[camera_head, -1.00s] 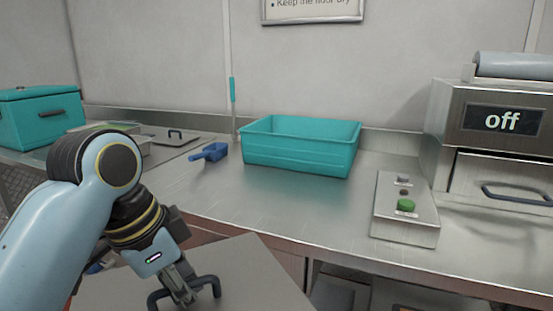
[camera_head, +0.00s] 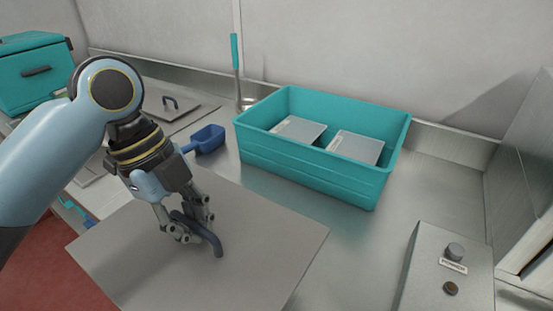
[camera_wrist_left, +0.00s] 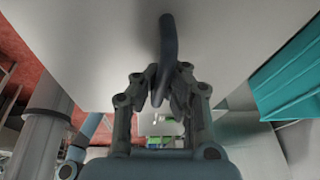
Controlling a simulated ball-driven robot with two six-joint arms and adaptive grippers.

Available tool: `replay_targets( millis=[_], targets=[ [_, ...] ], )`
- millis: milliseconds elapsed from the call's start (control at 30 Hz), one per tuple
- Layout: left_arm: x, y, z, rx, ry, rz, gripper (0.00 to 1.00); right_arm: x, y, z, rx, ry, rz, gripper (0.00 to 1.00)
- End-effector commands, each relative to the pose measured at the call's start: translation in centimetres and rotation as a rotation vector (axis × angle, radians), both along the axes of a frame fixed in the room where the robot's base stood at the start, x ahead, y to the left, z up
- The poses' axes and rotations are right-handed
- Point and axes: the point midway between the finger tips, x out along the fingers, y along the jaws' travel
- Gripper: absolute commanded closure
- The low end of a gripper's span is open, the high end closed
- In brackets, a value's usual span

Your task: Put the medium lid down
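The medium lid, a flat grey metal plate (camera_head: 265,245) with a dark curved handle (camera_head: 216,243), fills the lower middle of the head view. My left gripper (camera_head: 190,226) is shut on the handle, and the lid hangs below it. The lid overlaps the counter's front in the picture; I cannot tell whether it touches the counter. In the left wrist view, the gripper fingers (camera_wrist_left: 163,92) close around the handle (camera_wrist_left: 167,45), with the plate (camera_wrist_left: 100,45) beyond. My right gripper is out of view.
A teal bin (camera_head: 310,168) with two pale boxes (camera_head: 357,147) stands behind the lid. A blue scoop (camera_head: 208,139) lies left of it. A control box (camera_head: 440,265) stands at right. Another handled lid (camera_head: 175,117) lies behind my arm. Bare counter (camera_head: 365,235) shows between bin and control box.

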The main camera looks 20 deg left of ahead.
Motion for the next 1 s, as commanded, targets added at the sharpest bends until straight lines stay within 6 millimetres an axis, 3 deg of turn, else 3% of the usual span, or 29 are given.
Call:
replay_targets(
  millis=[167, 633, 867, 1000],
  targets=[
    [0.6, -0.2, -0.1, -0.006, -0.001, -0.018, 1.00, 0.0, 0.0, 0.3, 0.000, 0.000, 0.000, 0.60],
    [10.0, -2.5, -5.9, -0.004, 0.000, -0.019, 1.00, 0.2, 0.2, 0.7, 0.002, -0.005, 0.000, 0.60],
    [11.1, -2.8, -7.4, -0.003, 0.001, -0.019, 1.00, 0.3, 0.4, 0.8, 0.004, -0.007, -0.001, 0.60],
    [11.1, -2.8, -9.5, -0.003, 0.001, -0.019, 1.00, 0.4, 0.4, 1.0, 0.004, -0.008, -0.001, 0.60]
  ],
)
